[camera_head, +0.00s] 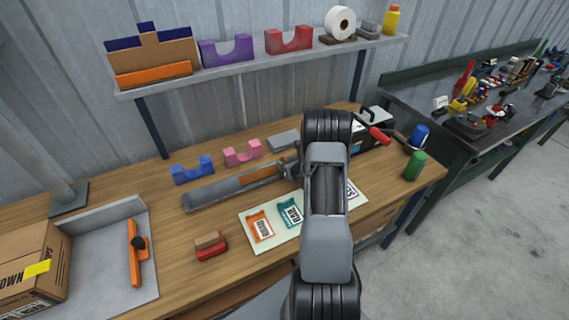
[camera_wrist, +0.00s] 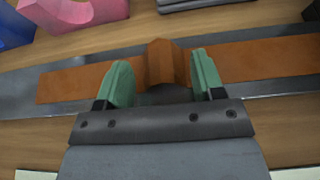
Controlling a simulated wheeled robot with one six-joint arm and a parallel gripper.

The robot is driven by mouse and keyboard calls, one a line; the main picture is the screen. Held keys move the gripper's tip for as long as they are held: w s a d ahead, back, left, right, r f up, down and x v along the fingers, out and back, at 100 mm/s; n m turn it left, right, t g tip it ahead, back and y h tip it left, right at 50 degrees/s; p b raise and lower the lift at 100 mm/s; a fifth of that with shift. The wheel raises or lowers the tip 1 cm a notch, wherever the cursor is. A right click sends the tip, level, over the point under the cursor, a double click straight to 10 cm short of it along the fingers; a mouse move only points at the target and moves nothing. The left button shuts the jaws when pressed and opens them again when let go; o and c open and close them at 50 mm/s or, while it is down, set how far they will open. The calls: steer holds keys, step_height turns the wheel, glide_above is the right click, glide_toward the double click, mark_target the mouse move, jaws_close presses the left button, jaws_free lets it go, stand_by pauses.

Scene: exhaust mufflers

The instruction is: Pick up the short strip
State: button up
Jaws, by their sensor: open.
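A short brown piece with a raised ridge (camera_wrist: 168,60) shows in the wrist view between my gripper's fingers. It stands up from a flat brown strip (camera_wrist: 75,82) lying on a long grey metal bar (camera_wrist: 17,104). More flat brown strip (camera_wrist: 265,60) runs on to the right. I cannot tell which piece is the short strip, or whether the pieces are joined. My gripper (camera_wrist: 161,66) is open, its green fingers either side of the ridged piece with gaps showing. In the head view the grey bar (camera_head: 205,197) lies on the bench, partly hidden by my arm.
Blue (camera_head: 193,171) and pink (camera_head: 243,153) cradles stand behind the bar. A paper mat (camera_head: 262,216) with packets lies in front. A red block (camera_head: 211,252), a grey tray (camera_head: 100,270) and a carton (camera_head: 35,265) are leftward. A shelf (camera_head: 255,63) hangs above the bench.

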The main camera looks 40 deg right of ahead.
steer(key=shift+x, duration=1.1)
steer(key=shift+c, duration=0.3)
steer(key=c, duration=0.9)
